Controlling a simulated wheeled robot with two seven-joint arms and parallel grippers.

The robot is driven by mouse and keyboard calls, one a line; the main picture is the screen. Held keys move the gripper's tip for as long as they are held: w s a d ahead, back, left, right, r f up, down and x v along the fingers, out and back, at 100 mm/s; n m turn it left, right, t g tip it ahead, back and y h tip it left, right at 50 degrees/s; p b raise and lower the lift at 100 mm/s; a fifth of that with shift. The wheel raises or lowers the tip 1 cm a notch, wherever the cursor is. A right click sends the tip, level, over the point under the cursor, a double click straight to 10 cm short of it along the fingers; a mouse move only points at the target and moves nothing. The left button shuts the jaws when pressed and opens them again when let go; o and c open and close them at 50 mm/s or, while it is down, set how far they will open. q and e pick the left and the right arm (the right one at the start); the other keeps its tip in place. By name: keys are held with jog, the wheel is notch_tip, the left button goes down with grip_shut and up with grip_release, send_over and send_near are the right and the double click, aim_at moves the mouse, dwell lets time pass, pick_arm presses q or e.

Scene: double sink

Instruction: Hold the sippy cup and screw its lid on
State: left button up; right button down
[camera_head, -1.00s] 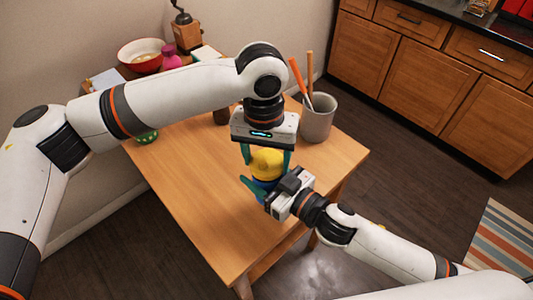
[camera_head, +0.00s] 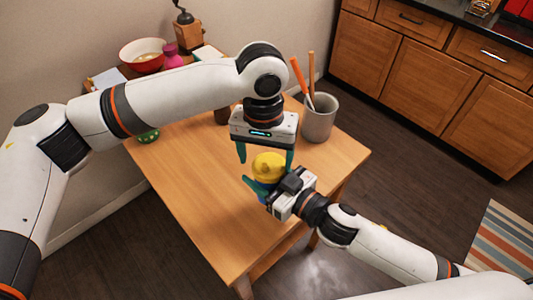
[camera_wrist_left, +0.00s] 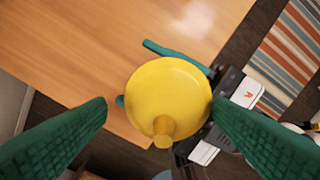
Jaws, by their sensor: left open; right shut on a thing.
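The sippy cup (camera_head: 262,201) is blue and mostly hidden behind my right gripper and under its lid. The round yellow lid (camera_head: 268,167) sits on top of the cup; how tightly it is seated I cannot tell. In the left wrist view the lid (camera_wrist_left: 165,88) is seen from above, its spout toward the bottom. My right gripper (camera_head: 266,187) is shut around the cup's side and holds it above the table. My left gripper (camera_head: 265,156) points down over the lid. Its fingers are spread, one on each side, with a gap to the lid on the left in the wrist view.
The wooden table (camera_head: 215,215) has clear room at the front and left. A grey utensil holder (camera_head: 318,122) stands close behind the grippers. A red bowl (camera_head: 142,55), a pink object (camera_head: 172,58) and a coffee grinder (camera_head: 186,32) stand at the back.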

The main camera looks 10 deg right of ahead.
aim_at(260, 161)
pick_arm(q)
jog(key=shift+s+f, duration=0.7)
jog(key=shift+f, duration=0.1)
pick_arm(e)
jog(key=shift+n+t+y, duration=0.3)
jog(key=shift+t+y, duration=0.1)
jog(key=shift+y, duration=0.1)
jog(key=r, duration=0.4)
jog(key=shift+a+r, duration=0.2)
jog(key=shift+a, duration=0.2)
jog(key=shift+s+f, duration=0.1)
jog(key=shift+f, duration=0.2)
pick_arm(q)
notch_tip(260, 161, up, 10)
jog(key=w, duration=0.1)
jog(key=shift+w+f, duration=0.2)
jog(key=shift+w, duration=0.05)
pick_arm(e)
jog(key=shift+f, duration=0.1)
pick_arm(q)
jog(key=shift+w, duration=0.1)
